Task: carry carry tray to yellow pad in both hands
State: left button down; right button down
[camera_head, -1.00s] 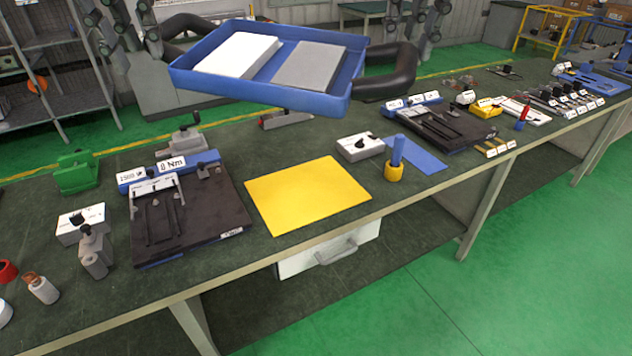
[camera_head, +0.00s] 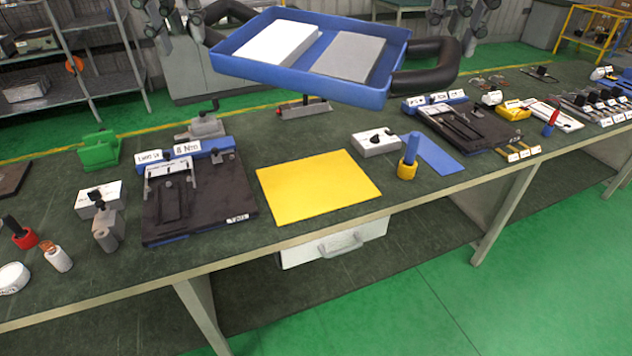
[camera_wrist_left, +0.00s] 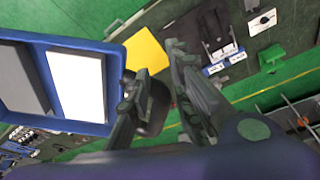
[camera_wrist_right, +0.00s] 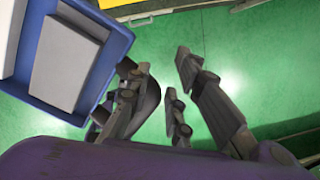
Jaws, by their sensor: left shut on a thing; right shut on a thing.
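The blue carry tray (camera_head: 300,88) is held up in the air, beyond and above the yellow pad (camera_head: 318,188), slightly tilted in the picture. It carries a white block (camera_head: 277,44) and a grey block (camera_head: 347,57). Black loop handles stand at its left (camera_head: 228,12) and right (camera_head: 440,76) sides. My left gripper (camera_wrist_left: 150,85) is shut on the left handle, which shows dark beside its fingers in the left wrist view. My right gripper (camera_wrist_right: 158,100) is shut on the right handle (camera_wrist_right: 147,97). The yellow pad lies flat and bare on the dark green bench.
A black fixture board (camera_head: 200,205) lies left of the pad. A white switch box (camera_head: 376,143) and a blue cylinder in a yellow ring (camera_head: 408,160) stand right of it. A green block (camera_head: 98,150) and small parts are further left. Shelves (camera_head: 70,60) stand behind.

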pick_arm(q)
jog(key=shift+s+d, duration=0.1)
jog(key=shift+d, duration=0.3)
pick_arm(e)
jog(key=shift+a, duration=0.4)
